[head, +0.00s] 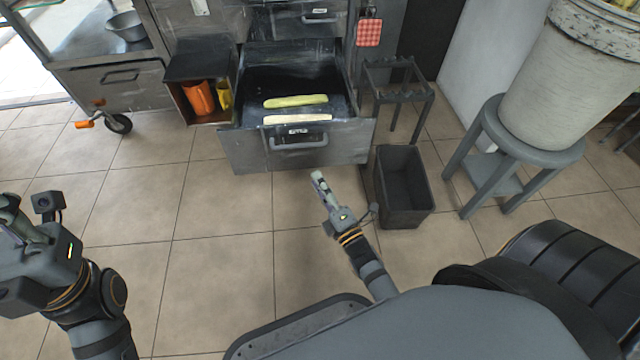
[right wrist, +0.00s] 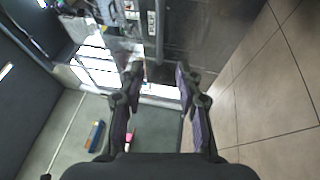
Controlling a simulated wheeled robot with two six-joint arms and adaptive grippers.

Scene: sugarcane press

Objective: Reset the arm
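My right gripper (head: 318,176) is in the middle of the head view, in front of the open drawer (head: 245,150) and apart from it. In the right wrist view, its two fingers (right wrist: 160,72) are spread with nothing between them. My left gripper (head: 10,208) is at the left edge of the head view, over the floor. Its fingertips are partly cut off and I cannot tell if they are open.
A green cane piece (head: 295,101) and a pale one (head: 297,119) lie in the drawer. A black bin (head: 404,190) stands right of my right gripper. A grey stool (head: 530,145) bears a large bucket (head: 565,85). The tiled floor at centre left is clear.

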